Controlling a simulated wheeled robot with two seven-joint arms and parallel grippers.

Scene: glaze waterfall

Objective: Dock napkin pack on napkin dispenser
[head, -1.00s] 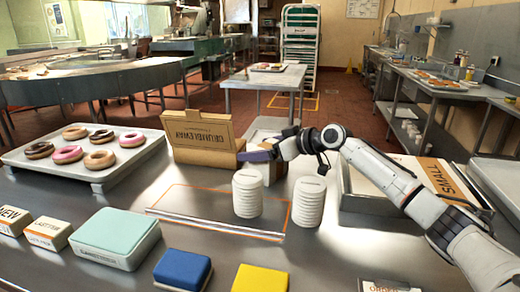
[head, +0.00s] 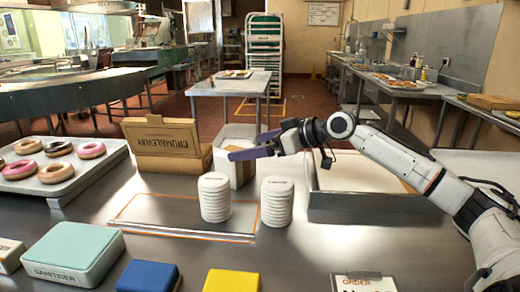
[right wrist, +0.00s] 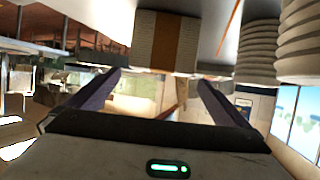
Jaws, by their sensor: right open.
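A white block with a brown band, which looks like the napkin pack (head: 243,173), stands on the counter behind the white round stacks. It also shows in the right wrist view (right wrist: 148,42), in front of the fingers. A pale grey, open-topped box behind it (head: 235,131) may be the napkin dispenser; I cannot tell for sure. My right gripper (head: 248,146) is open, its purple fingers spread over the block's top area in the head view. In the right wrist view the gripper (right wrist: 160,88) has nothing between its fingers. My left gripper is not in view.
Two white round stacks (head: 214,198) (head: 277,202) stand close in front of the block. A cardboard box (head: 163,145) is left of it, a donut tray (head: 98,172) farther left. A metal tray (head: 345,200) lies right. An orange-outlined area (head: 150,212) is mostly clear.

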